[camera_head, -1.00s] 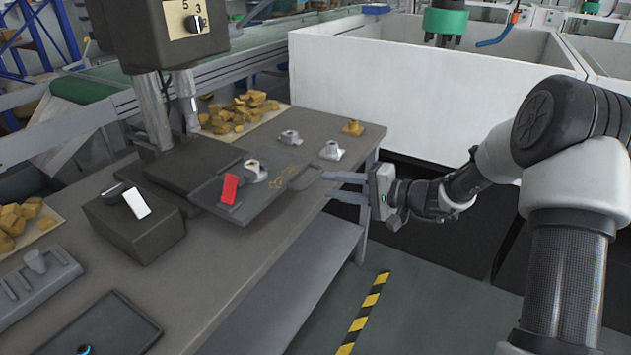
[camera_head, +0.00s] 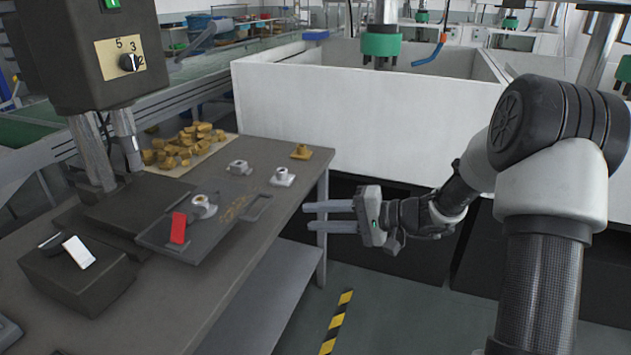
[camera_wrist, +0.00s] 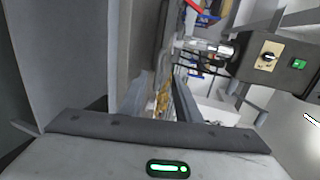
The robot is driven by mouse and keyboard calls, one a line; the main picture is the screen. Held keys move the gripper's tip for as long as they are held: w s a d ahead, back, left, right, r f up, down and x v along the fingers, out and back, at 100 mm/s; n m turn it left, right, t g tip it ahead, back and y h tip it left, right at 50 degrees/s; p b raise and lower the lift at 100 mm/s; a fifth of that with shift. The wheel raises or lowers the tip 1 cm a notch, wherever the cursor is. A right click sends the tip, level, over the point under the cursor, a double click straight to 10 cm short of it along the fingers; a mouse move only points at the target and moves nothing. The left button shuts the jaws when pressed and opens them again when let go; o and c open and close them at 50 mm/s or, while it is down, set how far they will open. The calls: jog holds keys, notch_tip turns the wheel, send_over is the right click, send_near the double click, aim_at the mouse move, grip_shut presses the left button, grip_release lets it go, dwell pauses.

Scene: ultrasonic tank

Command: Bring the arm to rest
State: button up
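My gripper (camera_head: 308,216) is at the end of my arm, right of the workbench's right edge in the head view. Its two light grey fingers point left and stand apart with an empty gap between them. The fingertips are close to the bench's right leg in the picture; I see no contact.
The workbench (camera_head: 225,262) carries a dark tray with handle (camera_head: 170,240), a red piece (camera_head: 178,228), small metal parts (camera_head: 283,177) and a black box (camera_head: 75,275). A white tank (camera_head: 400,125) stands behind. Floor with a yellow-black stripe (camera_head: 338,322) is clear below the gripper.

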jog(key=s+r+n+g+h, duration=0.2)
jog(key=s+r+h, duration=0.1)
jog(key=s, duration=0.5)
jog(key=s+r+n+g+h, duration=0.2)
jog(key=s+r+h, duration=0.15)
jog(key=s, duration=0.55)
jog(key=s+d+r+t+h, duration=0.45)
jog(key=s+d+h, duration=0.35)
jog(key=s+d, duration=0.35)
notch_tip(320, 180, up, 20)
jog(key=p, duration=2)
jog(key=shift+s+a, duration=0.25)
jog(key=shift+s, duration=0.05)
jog(key=shift+a, duration=0.1)
